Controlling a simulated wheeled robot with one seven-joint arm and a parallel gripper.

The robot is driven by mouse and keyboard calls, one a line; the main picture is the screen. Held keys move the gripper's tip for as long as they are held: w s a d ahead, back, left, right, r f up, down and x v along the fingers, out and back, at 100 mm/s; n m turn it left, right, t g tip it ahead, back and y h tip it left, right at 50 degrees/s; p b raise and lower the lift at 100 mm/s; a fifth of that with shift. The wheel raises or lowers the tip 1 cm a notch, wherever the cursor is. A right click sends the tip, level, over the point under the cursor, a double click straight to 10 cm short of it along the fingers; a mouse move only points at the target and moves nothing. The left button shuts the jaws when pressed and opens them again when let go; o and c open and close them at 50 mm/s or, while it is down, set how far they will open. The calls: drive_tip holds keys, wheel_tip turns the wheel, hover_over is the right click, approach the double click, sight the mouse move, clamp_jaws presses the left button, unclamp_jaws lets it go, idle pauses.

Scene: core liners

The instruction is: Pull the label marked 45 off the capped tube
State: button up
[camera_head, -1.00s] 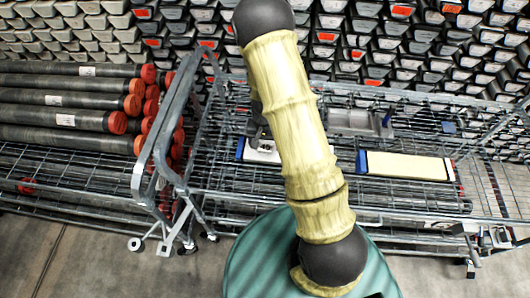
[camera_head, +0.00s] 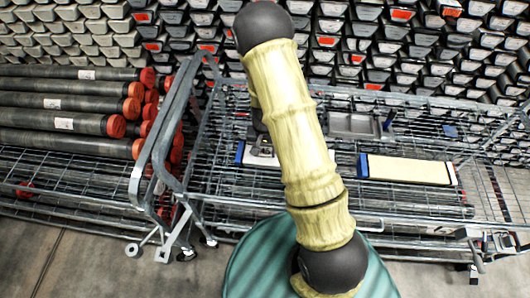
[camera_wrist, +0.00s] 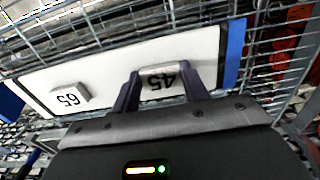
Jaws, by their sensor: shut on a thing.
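The label marked 45 (camera_wrist: 163,80) is a small pale plate with black digits, upside down in the wrist view. My gripper (camera_wrist: 160,84) is shut on it, one dark finger at each side. It is over a white board (camera_wrist: 205,45) with a blue end; I cannot tell whether the label touches the board. Capped tubes (camera_head: 60,84) lie stacked at the left in the head view. They are dark grey with orange-red caps, and several carry white labels too small to read. My arm partly hides the gripper area in the head view.
A tag marked 65 (camera_wrist: 70,98) sits on the same white board. A cream board (camera_head: 410,169) lies to the right on the wire cart (camera_head: 400,209), near a grey metal tray (camera_head: 353,125). The cart's upright metal rails (camera_head: 150,160) stand between tubes and boards.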

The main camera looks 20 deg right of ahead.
sight(265, 153)
drive_tip(key=shift+c, duration=0.7)
drive_tip(key=shift+r, duration=0.15)
drive_tip(key=shift+r+p, duration=3)
drive_tip(key=shift+r, duration=0.65)
